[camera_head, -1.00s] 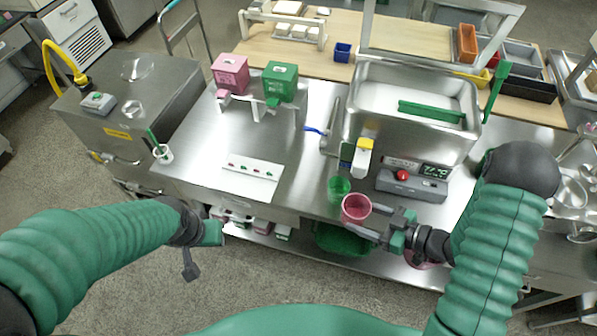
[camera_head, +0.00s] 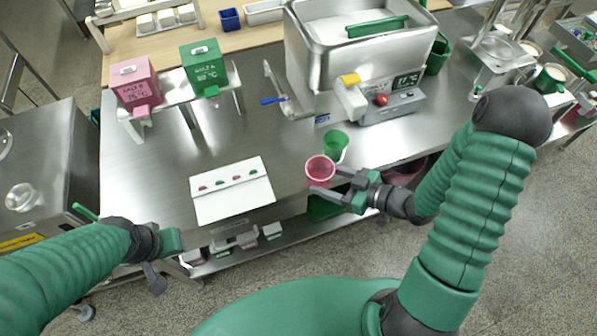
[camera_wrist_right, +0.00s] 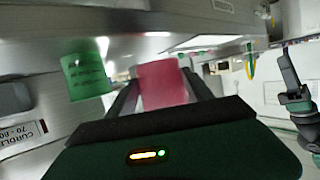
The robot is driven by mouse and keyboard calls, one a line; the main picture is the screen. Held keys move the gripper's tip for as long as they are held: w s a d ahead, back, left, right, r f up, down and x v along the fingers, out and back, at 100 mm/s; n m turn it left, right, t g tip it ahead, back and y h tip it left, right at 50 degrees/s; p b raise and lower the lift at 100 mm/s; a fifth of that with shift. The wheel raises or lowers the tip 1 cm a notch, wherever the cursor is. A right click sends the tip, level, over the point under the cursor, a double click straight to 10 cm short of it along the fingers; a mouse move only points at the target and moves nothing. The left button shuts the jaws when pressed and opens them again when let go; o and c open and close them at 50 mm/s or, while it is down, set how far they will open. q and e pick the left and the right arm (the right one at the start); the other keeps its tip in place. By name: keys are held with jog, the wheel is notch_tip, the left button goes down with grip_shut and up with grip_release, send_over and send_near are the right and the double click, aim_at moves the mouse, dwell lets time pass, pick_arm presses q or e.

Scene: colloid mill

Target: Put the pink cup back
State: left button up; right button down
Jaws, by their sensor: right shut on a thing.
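The pink cup (camera_head: 320,171) is held upright at the front edge of the steel table, between the fingers of my right gripper (camera_head: 338,184). In the right wrist view the pink cup (camera_wrist_right: 161,84) sits between the two dark fingers. The green cup (camera_head: 335,145) stands just behind the pink one on the table; it also shows in the right wrist view (camera_wrist_right: 86,76). My left gripper (camera_head: 166,262) is in front of the table at lower left, away from the cups; its jaw state is unclear.
A white card with pink and green marks (camera_head: 232,190) lies on the table. Pink (camera_head: 135,84) and green (camera_head: 204,67) dispensers stand on a white rack at the back left. The steel mill (camera_head: 350,60) with its control box (camera_head: 393,105) stands behind the cups. The table's middle is clear.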

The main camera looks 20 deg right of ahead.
send_over(299, 177)
jog(key=shift+w+a+f, duration=0.2)
jog(key=shift+a+f, duration=0.15)
jog(key=f, duration=0.3)
jog(key=shift+s+d+f, duration=0.15)
jog(key=shift+d+f, duration=0.05)
jog(key=shift+d, duration=0.1)
jog(key=shift+d+f, duration=0.15)
jog(key=shift+d, duration=0.1)
jog(key=c, duration=0.8)
grip_release()
jog(key=shift+c, duration=0.2)
jog(key=o, duration=0.4)
jog(key=shift+a, duration=0.2)
